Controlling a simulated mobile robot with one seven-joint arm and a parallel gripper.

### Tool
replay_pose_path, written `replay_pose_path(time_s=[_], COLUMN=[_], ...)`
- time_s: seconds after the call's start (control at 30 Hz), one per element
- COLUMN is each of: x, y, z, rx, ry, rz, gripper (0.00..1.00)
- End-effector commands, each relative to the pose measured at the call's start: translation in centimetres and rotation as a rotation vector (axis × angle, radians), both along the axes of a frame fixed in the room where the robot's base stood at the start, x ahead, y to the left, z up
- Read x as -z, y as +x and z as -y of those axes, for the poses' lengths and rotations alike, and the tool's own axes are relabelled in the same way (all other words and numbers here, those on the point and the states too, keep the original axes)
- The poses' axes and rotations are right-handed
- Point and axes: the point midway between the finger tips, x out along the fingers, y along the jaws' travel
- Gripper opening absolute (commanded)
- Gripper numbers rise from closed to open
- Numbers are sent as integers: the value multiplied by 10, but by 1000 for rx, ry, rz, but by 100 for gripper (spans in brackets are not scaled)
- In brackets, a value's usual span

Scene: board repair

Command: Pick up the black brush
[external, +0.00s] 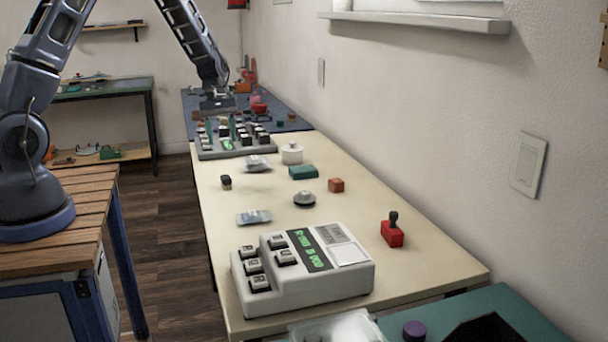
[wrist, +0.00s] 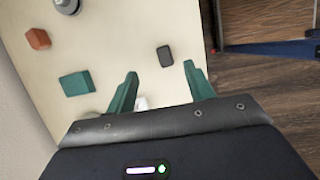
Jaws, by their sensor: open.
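The black brush is a small dark block (external: 226,182) standing near the left edge of the cream table in the external view, with a paler band low on it. In the wrist view a dark block (wrist: 165,56), which appears to be the same thing, lies just beyond the fingertips. My gripper (external: 221,124) is over the table's far part, above the grey keyed device. Its two green fingers (wrist: 160,70) are spread and hold nothing. I cannot tell its exact height above the table.
Near the brush are a teal block (external: 303,172), an orange block (external: 336,185), a silver round item (external: 304,199) and a clear packet (external: 254,217). A grey keyed device (external: 237,146) stands behind, a larger machine (external: 302,268) in front. The table's edge is close to the brush.

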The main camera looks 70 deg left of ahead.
Motion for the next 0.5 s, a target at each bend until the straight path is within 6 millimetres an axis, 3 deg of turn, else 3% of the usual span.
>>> replay_pose_path(time_s=[0.1, 0.23, 0.5], x=[24, 36, 65], y=[-2, -3, -3], z=[-15, -23, -13], rx=[-59, -94, -101], ry=[-19, -30, -33], rz=[-27, -40, -44], gripper=[53, 53, 53])
